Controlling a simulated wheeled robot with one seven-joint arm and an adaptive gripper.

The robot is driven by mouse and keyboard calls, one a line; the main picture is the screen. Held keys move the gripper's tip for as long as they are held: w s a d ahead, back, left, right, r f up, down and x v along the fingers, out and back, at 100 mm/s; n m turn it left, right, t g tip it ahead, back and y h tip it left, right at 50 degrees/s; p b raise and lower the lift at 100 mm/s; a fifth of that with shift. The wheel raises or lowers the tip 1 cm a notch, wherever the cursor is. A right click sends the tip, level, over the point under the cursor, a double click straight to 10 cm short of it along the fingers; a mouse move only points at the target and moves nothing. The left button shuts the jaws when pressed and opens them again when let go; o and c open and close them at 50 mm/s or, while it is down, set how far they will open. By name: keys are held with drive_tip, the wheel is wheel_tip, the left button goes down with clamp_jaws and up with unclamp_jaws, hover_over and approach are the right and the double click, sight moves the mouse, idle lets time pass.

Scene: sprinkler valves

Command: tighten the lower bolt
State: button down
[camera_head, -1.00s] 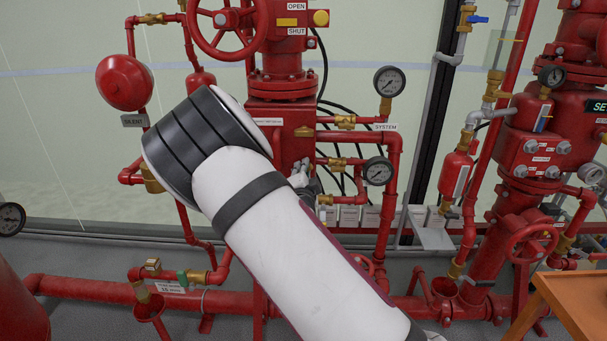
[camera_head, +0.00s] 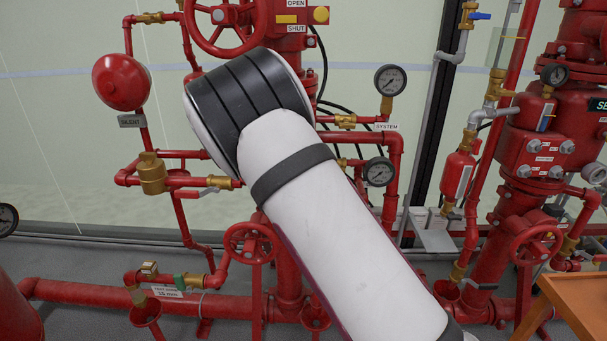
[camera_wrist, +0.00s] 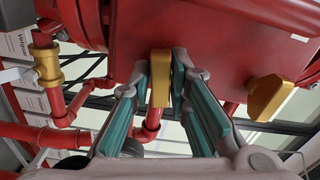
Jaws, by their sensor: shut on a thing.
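My gripper (camera_wrist: 161,66) shows in the wrist view, with its teal-padded fingers on either side of a narrow brass bolt head (camera_wrist: 160,88) on the red valve body (camera_wrist: 225,55). The fingers are shut on this bolt head. A second brass bolt head (camera_wrist: 268,97) sticks out of the same body to the right, apart from the fingers. I cannot tell from this tilted view which bolt is the lower one. In the head view my arm hides the gripper, both bolt heads and the middle of the central valve.
Red pipes with a brass fitting (camera_wrist: 46,66) run at the left of the wrist view. In the head view, a red handwheel (camera_head: 251,244), a brass valve (camera_head: 152,173) and two gauges (camera_head: 390,80) surround my arm. An orange table (camera_head: 570,305) stands at lower right.

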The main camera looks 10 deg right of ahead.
drive_tip(key=shift+w+a, duration=0.1)
drive_tip(key=shift+a, duration=0.05)
drive_tip(key=shift+m+b, duration=0.6)
drive_tip(key=shift+m, duration=0.1)
drive_tip(key=shift+m+b, duration=0.45)
drive_tip(key=shift+m, duration=0.05)
drive_tip(key=c, duration=1.4)
unclamp_jaws()
drive_tip(key=shift+c, duration=0.2)
drive_tip(key=p+v, duration=0.1)
drive_tip(key=v, duration=0.5)
